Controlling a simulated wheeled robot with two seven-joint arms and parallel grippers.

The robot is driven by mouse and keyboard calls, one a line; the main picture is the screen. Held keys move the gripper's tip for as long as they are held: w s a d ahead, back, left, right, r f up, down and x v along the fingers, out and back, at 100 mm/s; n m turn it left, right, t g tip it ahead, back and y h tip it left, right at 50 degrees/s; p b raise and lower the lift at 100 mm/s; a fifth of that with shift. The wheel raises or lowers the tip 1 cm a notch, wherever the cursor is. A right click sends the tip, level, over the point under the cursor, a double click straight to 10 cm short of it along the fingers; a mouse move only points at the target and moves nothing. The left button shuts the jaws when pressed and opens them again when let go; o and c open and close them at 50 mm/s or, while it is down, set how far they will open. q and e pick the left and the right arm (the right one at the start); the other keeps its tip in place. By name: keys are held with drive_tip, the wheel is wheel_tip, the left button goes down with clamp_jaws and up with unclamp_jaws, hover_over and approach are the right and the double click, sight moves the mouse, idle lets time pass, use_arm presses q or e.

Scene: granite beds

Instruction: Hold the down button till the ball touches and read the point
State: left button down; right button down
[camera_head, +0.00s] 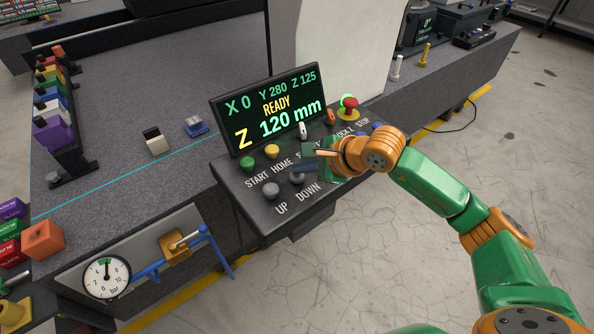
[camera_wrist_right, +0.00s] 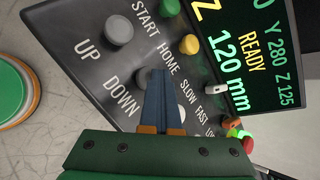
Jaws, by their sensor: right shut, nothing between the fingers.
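The grey DOWN button (camera_head: 297,178) sits on the sloped black control panel (camera_head: 238,188), beside the grey UP button (camera_head: 271,190). My right gripper (camera_head: 296,167) is shut and empty, its fingertips over the DOWN button. In the right wrist view the blue fingers (camera_wrist_right: 158,75) cover most of that button, so I cannot tell whether they touch it. The screen (camera_head: 268,105) reads X 0, Y 280, Z 125, READY and Z 120 mm. I cannot see the ball. My left gripper is not in view.
The panel also holds a green START button (camera_head: 247,163), a yellow HOME button (camera_head: 272,151), a white switch (camera_head: 302,131) and a red stop button (camera_head: 349,101). A pressure gauge (camera_head: 106,278) is at the lower left. Coloured blocks stand along the left of the granite bed (camera_head: 130,90).

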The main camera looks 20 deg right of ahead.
sight(302, 176)
drive_tip(key=shift+r+p, duration=0.6)
drive_tip(key=shift+r, duration=0.35)
wheel_tip(302, 176, up, 5)
drive_tip(key=p, duration=0.3)
idle(0.4)
